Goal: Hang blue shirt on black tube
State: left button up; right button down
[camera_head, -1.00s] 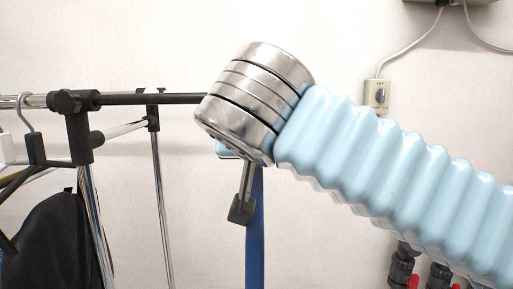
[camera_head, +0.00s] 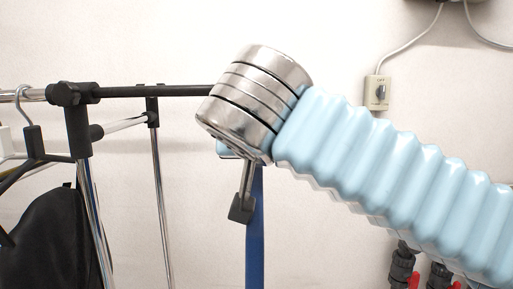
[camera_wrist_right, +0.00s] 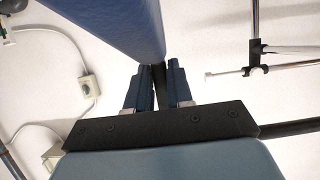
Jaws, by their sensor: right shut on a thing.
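The blue shirt (camera_head: 256,240) shows in the head view only as a narrow blue strip hanging just behind my right gripper. In the right wrist view the blue shirt (camera_wrist_right: 120,25) fills the top middle, beyond the fingers. My right gripper (camera_head: 241,208) is shut; in the wrist view its fingers (camera_wrist_right: 156,85) close around a thin dark part at the shirt, and most of the grip is hidden. The black tube (camera_head: 150,92) runs level across the rack in the head view, and its right end is hidden behind my wrist. My left gripper is out of view.
The rack's black joint (camera_head: 73,95) and chrome post (camera_head: 95,220) stand at the left. Hangers (camera_head: 34,140) and a black garment (camera_head: 45,240) hang left of the joint. Pipe fittings with red handles (camera_head: 414,281) are at the lower right, below my arm.

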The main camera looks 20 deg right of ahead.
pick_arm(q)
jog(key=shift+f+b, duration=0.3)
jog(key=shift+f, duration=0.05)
pick_arm(e)
jog(key=shift+s+f, duration=0.15)
jog(key=shift+f, duration=0.1)
jog(key=c, duration=0.9)
grip_release()
jog(key=shift+s+a+r, duration=0.1)
jog(key=shift+s, duration=0.05)
jog(key=p+v, duration=0.1)
jog(key=v, duration=1.1)
jog(key=shift+s+r, duration=0.2)
jog(key=shift+s, duration=0.1)
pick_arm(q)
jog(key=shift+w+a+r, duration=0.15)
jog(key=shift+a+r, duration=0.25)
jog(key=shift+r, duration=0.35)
pick_arm(e)
jog(key=shift+s+a+r, duration=0.1)
jog(key=shift+s, duration=0.25)
